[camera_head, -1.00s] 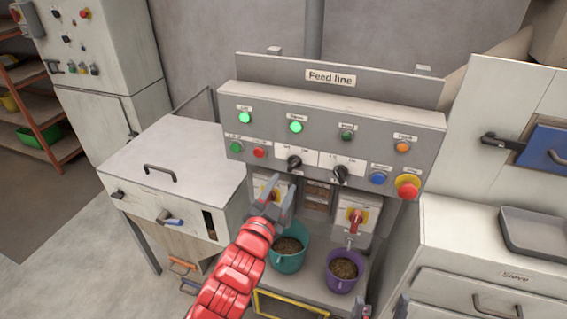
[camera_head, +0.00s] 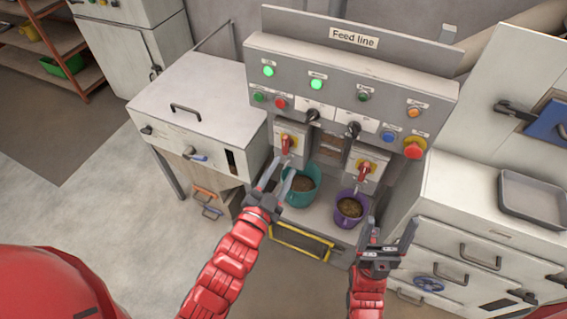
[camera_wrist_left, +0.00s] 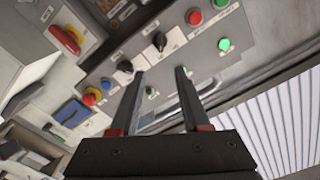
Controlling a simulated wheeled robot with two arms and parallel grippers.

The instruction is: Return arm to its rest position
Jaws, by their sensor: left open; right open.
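My left gripper (camera_head: 274,184) is open and empty, in front of the left side of the feed line machine (camera_head: 352,75), left of the teal bucket (camera_head: 302,186). In the left wrist view its two fingers (camera_wrist_left: 158,100) stand apart with the control panel behind them. My right gripper (camera_head: 389,240) is open and empty, low at the right, in front of the purple bucket (camera_head: 350,208). Both buckets hold brown pellets and stand on the shelf under the panel. Two green lamps (camera_head: 317,84) are lit at the panel's upper left.
A pale cabinet with a handled lid (camera_head: 205,105) stands left of the machine. A drawer unit (camera_head: 470,225) with a grey tray (camera_head: 532,195) stands at the right. A yellow-framed part (camera_head: 302,240) lies below the buckets. Open floor (camera_head: 80,205) is at the left.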

